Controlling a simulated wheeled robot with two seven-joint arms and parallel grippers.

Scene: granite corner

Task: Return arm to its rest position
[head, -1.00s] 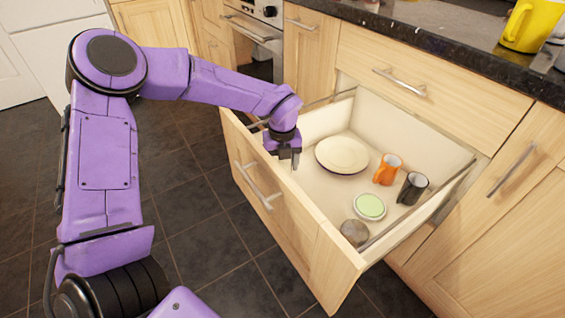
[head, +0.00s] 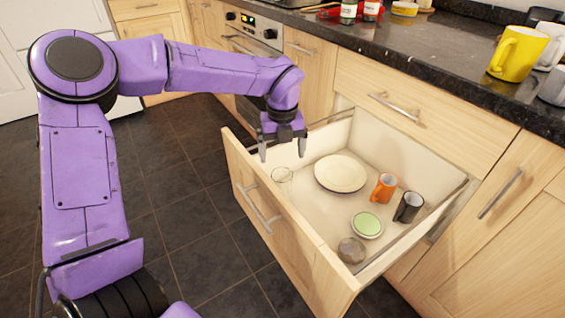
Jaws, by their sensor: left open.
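My left arm, purple, comes in from the left in the head view and reaches over the open drawer (head: 285,232). My left gripper (head: 282,154) points down with its fingers apart and nothing between them. It is above the drawer's far left corner, over a clear glass (head: 282,176) standing inside by the front panel. My right gripper is not in view.
The drawer also holds a white plate (head: 340,173), an orange mug (head: 384,187), a dark mug (head: 408,207), a green-topped bowl (head: 367,225) and a brownish round item (head: 351,250). The granite counter (head: 420,60) bears a yellow mug (head: 517,54). Dark floor lies left.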

